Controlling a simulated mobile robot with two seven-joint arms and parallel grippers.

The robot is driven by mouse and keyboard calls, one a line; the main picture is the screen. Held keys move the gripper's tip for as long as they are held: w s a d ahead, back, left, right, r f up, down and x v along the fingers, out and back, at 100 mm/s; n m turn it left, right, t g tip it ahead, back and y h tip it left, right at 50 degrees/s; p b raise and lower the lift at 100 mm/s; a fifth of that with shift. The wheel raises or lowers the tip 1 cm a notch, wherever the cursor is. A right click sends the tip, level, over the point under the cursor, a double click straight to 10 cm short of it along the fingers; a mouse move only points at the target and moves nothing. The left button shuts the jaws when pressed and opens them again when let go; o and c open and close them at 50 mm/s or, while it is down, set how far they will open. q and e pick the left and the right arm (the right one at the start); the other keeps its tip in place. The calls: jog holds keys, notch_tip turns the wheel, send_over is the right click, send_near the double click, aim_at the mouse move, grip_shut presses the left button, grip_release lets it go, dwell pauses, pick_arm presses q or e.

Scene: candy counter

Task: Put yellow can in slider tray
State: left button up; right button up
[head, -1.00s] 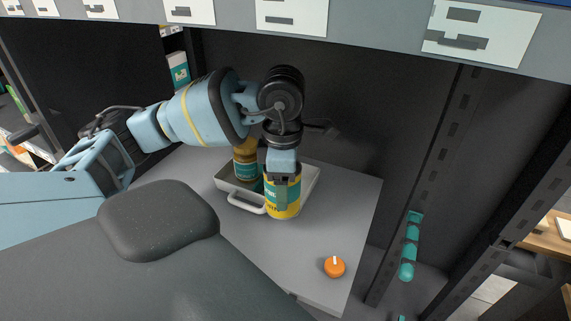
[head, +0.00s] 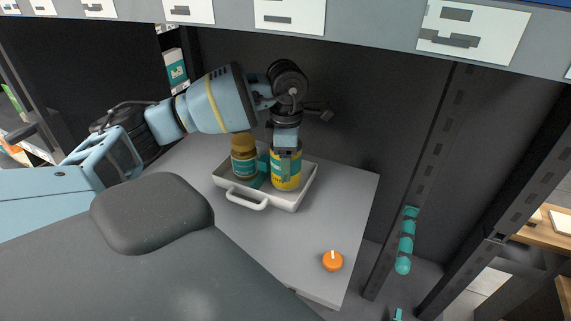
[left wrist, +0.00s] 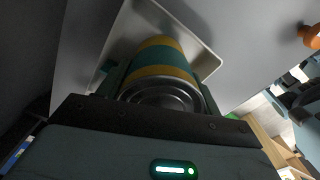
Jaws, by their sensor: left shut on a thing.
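The yellow can (head: 286,179), with a teal label band, is in my left gripper (head: 286,160), which is shut on it from above. In the head view the can overlaps the right part of the white slider tray (head: 292,207); I cannot tell whether it touches the tray floor. In the left wrist view the can (left wrist: 160,68) is between the fingers, with its metal end towards the camera and the tray (left wrist: 205,62) beyond. A brown jar with a teal label (head: 243,162) stands in the tray's left part. My right gripper is not in view.
An orange knob-like object (head: 333,261) sits on the grey counter (head: 325,215) near its front right. A dark post with teal pieces (head: 406,240) stands to the right. A shelf edge with white labels (head: 380,38) runs overhead. The counter right of the tray is clear.

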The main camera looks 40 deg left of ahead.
pick_arm(q)
jog(key=shift+f, duration=0.8)
jog(key=shift+f, duration=0.15)
jog(key=o, duration=1.3)
jog(key=shift+c, duration=0.2)
notch_tip(320, 180, up, 12)
jog(key=shift+r, duration=0.15)
